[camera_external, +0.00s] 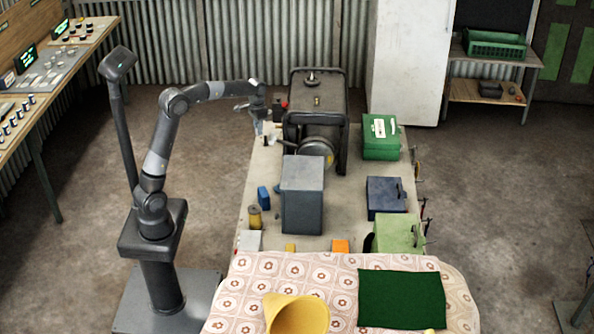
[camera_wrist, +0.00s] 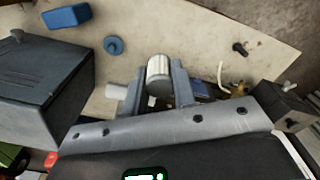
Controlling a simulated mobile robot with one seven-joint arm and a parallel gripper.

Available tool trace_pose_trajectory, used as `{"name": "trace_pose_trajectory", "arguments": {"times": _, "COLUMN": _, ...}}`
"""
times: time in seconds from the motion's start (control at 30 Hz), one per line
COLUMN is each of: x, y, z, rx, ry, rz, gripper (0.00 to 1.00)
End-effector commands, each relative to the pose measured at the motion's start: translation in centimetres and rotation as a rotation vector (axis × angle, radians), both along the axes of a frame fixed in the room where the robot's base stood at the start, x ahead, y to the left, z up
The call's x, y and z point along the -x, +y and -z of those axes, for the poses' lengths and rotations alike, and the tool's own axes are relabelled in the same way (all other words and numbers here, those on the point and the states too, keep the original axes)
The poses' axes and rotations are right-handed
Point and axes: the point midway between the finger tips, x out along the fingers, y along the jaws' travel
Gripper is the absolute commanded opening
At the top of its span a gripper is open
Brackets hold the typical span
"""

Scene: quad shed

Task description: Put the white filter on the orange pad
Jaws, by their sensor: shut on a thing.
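My gripper (camera_external: 264,118) is at the far left part of the workbench, left of the black generator. In the wrist view its two fingers (camera_wrist: 160,88) are closed around a pale, ribbed cylinder, the white filter (camera_wrist: 159,68). In the external view the filter is small and partly hidden by the gripper; its height above the bench is hard to tell. The orange pad (camera_external: 341,246) lies at the near edge of the bench, beside the patterned cloth and left of the light green box. Nothing is seen on its visible part.
A black generator (camera_external: 318,95) and a tall grey box (camera_external: 302,196) stand mid-bench. A blue block (camera_external: 264,197) and an ochre cylinder (camera_external: 255,218) are left of the grey box. Green (camera_external: 381,140) and dark blue (camera_external: 386,196) boxes line the right side. A yellow funnel (camera_external: 297,315) lies on the cloth.

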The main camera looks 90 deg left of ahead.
Motion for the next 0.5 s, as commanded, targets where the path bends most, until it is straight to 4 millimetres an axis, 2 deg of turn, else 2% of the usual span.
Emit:
{"name": "trace_pose_trajectory", "arguments": {"times": 0.27, "x": 1.3, "y": -2.4, "z": -1.0, "rx": -0.001, "ry": 0.001, "rz": -0.150, "gripper": 0.03}}
{"name": "trace_pose_trajectory", "arguments": {"times": 0.5, "x": -2.8, "y": -4.7, "z": -2.2, "rx": -0.001, "ry": 0.001, "rz": -0.010, "gripper": 0.03}}
